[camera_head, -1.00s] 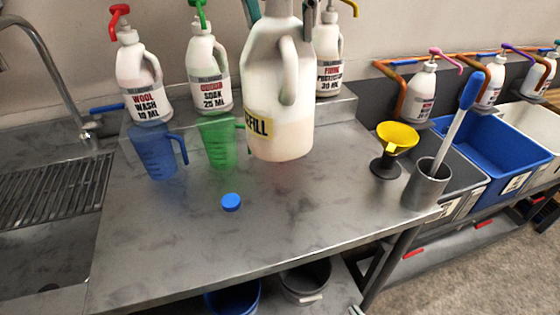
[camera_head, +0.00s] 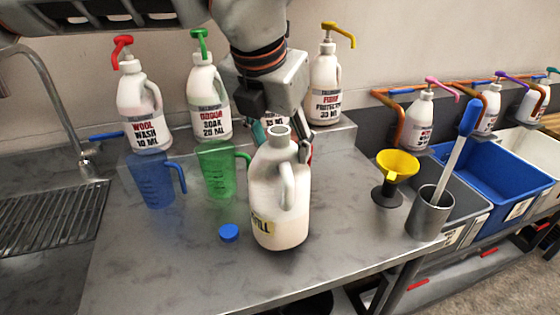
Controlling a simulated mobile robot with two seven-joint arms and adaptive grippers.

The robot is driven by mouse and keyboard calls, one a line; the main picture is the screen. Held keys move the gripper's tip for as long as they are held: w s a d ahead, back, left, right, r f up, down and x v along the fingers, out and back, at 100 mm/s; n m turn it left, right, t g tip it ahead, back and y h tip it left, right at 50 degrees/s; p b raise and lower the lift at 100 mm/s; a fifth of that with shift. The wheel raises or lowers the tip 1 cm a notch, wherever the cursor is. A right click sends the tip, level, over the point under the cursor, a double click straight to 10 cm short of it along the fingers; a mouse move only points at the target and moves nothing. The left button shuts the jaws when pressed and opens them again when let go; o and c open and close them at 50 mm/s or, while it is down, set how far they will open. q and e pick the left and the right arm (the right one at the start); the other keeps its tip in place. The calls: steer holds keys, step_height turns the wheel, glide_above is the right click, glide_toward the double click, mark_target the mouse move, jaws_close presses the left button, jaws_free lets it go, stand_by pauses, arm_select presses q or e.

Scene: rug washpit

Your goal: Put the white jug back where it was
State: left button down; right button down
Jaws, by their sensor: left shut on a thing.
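The white jug (camera_head: 280,200) has a "REFILL" label partly in sight, an uncapped neck and a side handle. It is upright at the middle of the steel counter (camera_head: 170,255). Its base looks at or just above the surface; I cannot tell if it touches. My left gripper (camera_head: 283,142) comes down from above behind the jug and is shut on it near the neck. The jug hides most of the fingers. A blue cap (camera_head: 229,233) lies on the counter just left of the jug. My right gripper is not in view.
A green measuring jug (camera_head: 219,172) stands close left of the white jug, a blue one (camera_head: 155,180) further left. Several pump bottles (camera_head: 140,105) line the back shelf. A yellow funnel (camera_head: 398,164) and a steel cup with a brush (camera_head: 430,212) stand right. The front counter is clear.

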arm_select(q)
steer(key=shift+f, duration=2)
steer(key=c, duration=0.9)
jaws_free()
steer(key=shift+f, duration=0.1)
steer(key=shift+o, duration=0.2)
steer(key=v, duration=1.2)
